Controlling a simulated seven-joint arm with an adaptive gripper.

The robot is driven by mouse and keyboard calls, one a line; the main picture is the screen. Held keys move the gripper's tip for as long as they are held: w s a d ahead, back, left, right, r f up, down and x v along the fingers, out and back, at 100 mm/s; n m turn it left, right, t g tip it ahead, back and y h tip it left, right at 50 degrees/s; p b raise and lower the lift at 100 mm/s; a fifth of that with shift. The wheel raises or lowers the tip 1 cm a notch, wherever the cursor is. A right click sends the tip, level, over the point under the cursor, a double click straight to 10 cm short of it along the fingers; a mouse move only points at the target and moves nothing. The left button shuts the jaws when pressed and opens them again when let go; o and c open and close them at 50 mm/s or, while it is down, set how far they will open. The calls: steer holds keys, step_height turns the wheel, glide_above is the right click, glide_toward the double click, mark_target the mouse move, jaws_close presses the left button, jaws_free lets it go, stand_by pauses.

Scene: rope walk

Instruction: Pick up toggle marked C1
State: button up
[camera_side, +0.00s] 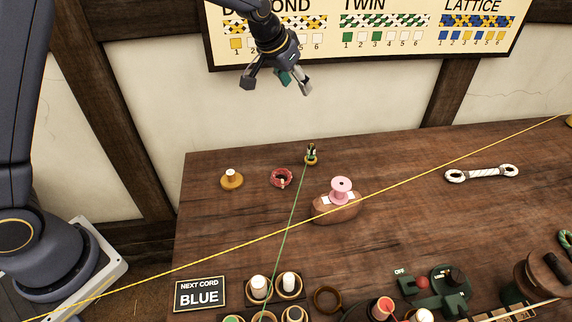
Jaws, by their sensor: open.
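No marking C1 is legible, so I cannot tell which piece is the toggle. Candidates are a white peg (258,286) and a second white peg (289,281), upright in round wooden holders at the bottom. A small white peg (231,174) stands on a yellow-brown disc at the far left of the table. My gripper (278,88) is open, high above the table's back edge in front of the wall. A green patch shows between its fingers; I cannot tell whether it is part of the gripper. The gripper appears clear of every table object.
A yellow cord (430,182) crosses the whole view; a green cord (290,222) runs from a small brass post (311,156) to the front. A pink spool (341,190) sits on a brown block. A sign (200,294) reads NEXT CORD BLUE. The table's back right is mostly clear.

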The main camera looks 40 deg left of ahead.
steer(key=g, duration=0.2)
glide_toward(311, 146)
steer(key=x, duration=0.4)
steer(key=shift+s+d+f, duration=0.1)
steer(key=shift+f, duration=0.3)
steer(key=shift+x, duration=3.1)
steer(key=shift+c, duration=0.4)
steer(key=shift+r, duration=0.1)
jaws_close()
